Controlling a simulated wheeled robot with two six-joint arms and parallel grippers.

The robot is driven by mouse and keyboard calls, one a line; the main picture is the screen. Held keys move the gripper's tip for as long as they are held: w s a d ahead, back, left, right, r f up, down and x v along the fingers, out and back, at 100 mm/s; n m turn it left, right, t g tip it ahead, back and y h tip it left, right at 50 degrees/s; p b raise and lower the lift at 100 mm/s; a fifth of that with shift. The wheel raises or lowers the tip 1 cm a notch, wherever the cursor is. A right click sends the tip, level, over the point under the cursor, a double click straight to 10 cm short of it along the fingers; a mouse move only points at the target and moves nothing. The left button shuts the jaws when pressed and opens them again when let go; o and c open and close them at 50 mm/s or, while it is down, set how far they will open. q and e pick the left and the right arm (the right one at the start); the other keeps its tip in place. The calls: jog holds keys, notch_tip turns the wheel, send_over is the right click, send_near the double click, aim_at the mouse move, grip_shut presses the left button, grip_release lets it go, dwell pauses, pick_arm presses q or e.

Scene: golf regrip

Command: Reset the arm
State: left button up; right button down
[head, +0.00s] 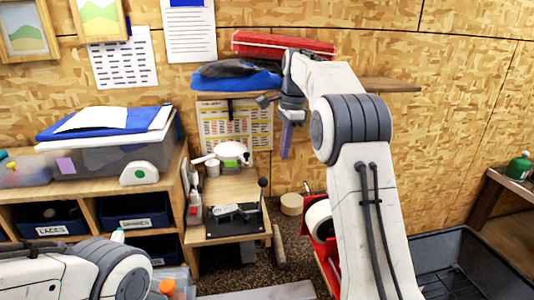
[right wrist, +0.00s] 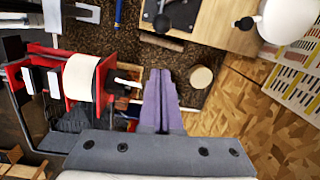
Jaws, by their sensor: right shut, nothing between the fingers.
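My right arm rises at the right of the head view and bends toward the wall. Its gripper (head: 286,140) points down in front of the wall, to the right of the small wooden bench (head: 235,185). In the right wrist view the purple fingers of the right gripper (right wrist: 158,85) lie together, with nothing between them. My left arm shows only as links at the bottom left of the head view; its gripper is out of the picture.
A red holder with a white roll (right wrist: 82,78) stands below the right gripper. A black crate (head: 450,265) is at the lower right. A shelf with blue bins (head: 50,220) stands left. A wall shelf with a blue item (head: 235,80) is close to the right arm.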

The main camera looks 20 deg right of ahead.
jog(key=s+a+f+n+b, duration=0.35)
jog(key=s+a+n, duration=0.3)
jog(key=a, duration=0.35)
jog(key=s+a+f+n+b, duration=0.2)
jog(key=s+a+f+n, duration=0.35)
jog(key=s+a, duration=0.35)
jog(key=s+a+f+n+b, duration=0.1)
jog(key=s+f+n+b, duration=0.1)
jog(key=s+f+n, duration=0.4)
jog(key=s+a+f+n+b, duration=0.2)
jog(key=s+f+n, duration=0.5)
jog(key=s, duration=0.8)
jog(key=shift+s+a+f+n+g, duration=0.15)
jog(key=shift+s+f+n+g, duration=0.1)
jog(key=shift+s+n+g, duration=0.1)
